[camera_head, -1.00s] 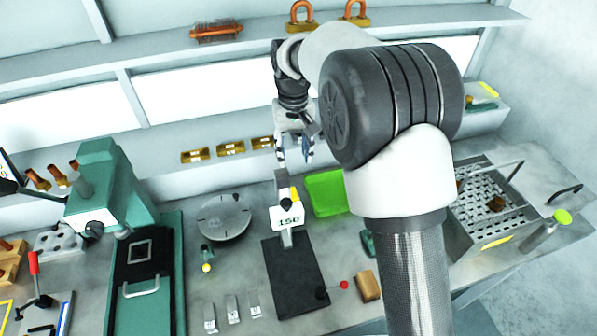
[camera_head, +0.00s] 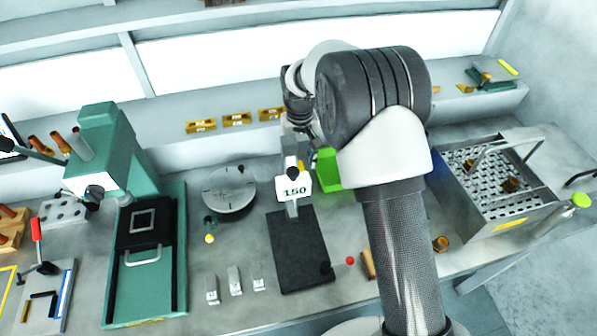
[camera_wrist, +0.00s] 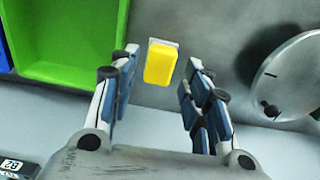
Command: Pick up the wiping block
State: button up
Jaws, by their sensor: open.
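A small yellow block (camera_wrist: 161,63) with a pale edge looks like the wiping block. In the wrist view it lies on the grey surface between the green tray (camera_wrist: 70,72) and the round plate (camera_wrist: 262,78). In the head view only a bit of yellow (camera_head: 301,166) shows behind the 150 sign. My gripper (camera_wrist: 160,78) is open, and the block appears between its fingertips. Both fingers look apart from the block; the height between them is hard to judge. In the head view my arm hides most of the gripper.
The 150 sign (camera_head: 293,188) on its dark-based stand is close to the yellow block. A green press (camera_head: 105,165) stands left. A perforated metal basin (camera_head: 480,205) stands right. A wooden block (camera_head: 367,264) is partly behind my arm. A shelf with brass pieces (camera_head: 236,119) runs behind.

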notch_tip(320, 180, down, 5)
jog(key=shift+w+a+b, duration=0.1)
jog(key=shift+b, duration=0.8)
jog(key=shift+r, duration=0.1)
jog(key=shift+c, duration=0.2)
jog(key=c, duration=0.8)
jog(key=shift+r, duration=0.1)
notch_tip(320, 180, up, 20)
jog(key=p, duration=0.5)
jog(key=shift+p, duration=0.3)
